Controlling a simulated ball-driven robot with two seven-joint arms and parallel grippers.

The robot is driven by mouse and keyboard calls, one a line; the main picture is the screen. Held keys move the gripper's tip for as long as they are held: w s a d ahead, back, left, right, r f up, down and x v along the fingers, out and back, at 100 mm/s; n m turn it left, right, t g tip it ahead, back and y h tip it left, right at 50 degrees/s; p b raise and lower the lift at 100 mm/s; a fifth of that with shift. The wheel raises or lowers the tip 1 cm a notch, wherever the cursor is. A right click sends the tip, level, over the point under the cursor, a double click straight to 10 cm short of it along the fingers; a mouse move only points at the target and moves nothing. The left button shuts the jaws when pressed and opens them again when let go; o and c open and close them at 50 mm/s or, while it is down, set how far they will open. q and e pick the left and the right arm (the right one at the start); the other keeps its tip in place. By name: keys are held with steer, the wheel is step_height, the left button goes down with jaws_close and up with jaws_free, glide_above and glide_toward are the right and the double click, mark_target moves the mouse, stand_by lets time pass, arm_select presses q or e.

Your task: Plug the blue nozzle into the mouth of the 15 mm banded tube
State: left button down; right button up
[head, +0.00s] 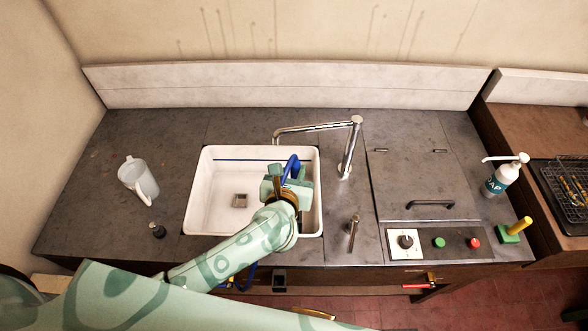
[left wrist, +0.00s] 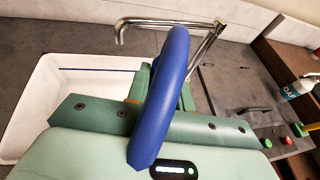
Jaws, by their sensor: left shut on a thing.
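My left gripper (head: 286,183) is over the right part of the white sink, shut on the blue nozzle. A thick blue curved piece (head: 292,164), the nozzle or its hose, arches up from the jaws. It also shows large in the left wrist view (left wrist: 160,95), bending over the green gripper body. The gripped end and the nozzle's tip are hidden by the gripper. I cannot make out the 15 mm banded tube in either view. My right gripper is not in view.
The white sink (head: 205,205) sits in a grey counter (head: 95,190), under a chrome tap (head: 350,150). A clear jug (head: 138,180) stands left. A soap bottle (head: 503,175), a control panel (head: 460,243) and a yellow-handled green block (head: 512,231) are right. The back-left counter is clear.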

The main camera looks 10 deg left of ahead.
arm_select(q)
steer(key=shift+f+b, duration=2.45)
steer(key=shift+f, duration=0.35)
steer(key=shift+f, duration=0.2)
steer(key=shift+f+b, duration=0.3)
steer(key=shift+b, duration=0.1)
steer(key=shift+f+b, duration=1.25)
steer(key=shift+f, duration=0.1)
steer(key=c, duration=1.1)
jaws_free()
steer(key=shift+c, duration=0.2)
steer(key=p+v, duration=0.5)
steer(key=v, duration=1.1)
steer(key=shift+s, duration=0.2)
